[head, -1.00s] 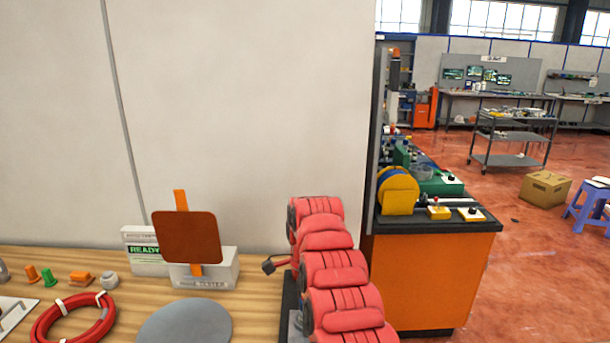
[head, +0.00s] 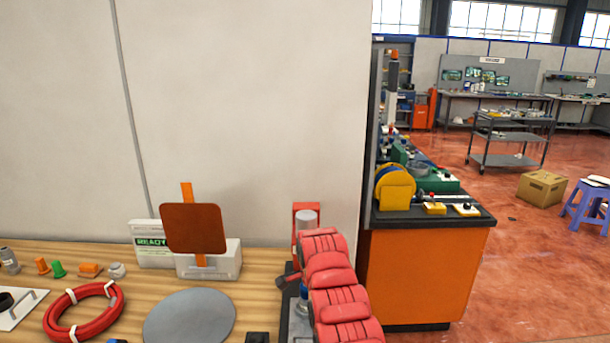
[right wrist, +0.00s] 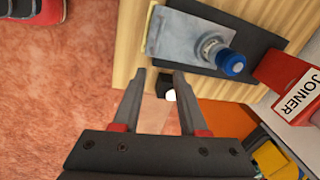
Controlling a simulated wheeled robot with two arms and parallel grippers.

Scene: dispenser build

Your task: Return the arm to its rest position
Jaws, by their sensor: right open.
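My right arm (head: 335,280), in red padded covers, reaches over the right end of the wooden bench in the head view. Its gripper cannot be made out there. In the right wrist view my right gripper (right wrist: 159,74) is open, its two dark fingers apart with nothing gripped. It hangs by the bench edge, with red floor below. Beyond the fingertips is a dark base with a grey plate and a blue-ended cylinder (right wrist: 231,62). A red station labelled JOINER (right wrist: 290,90) is beside it. My left gripper is in neither view.
The wooden bench (head: 262,272) carries a tester (head: 208,262) with a brown panel, a grey disc (head: 188,318), a red cable coil (head: 84,308) and small coloured parts. A wall stands behind. An orange cabinet (head: 420,275) is right of my arm; open floor lies further right.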

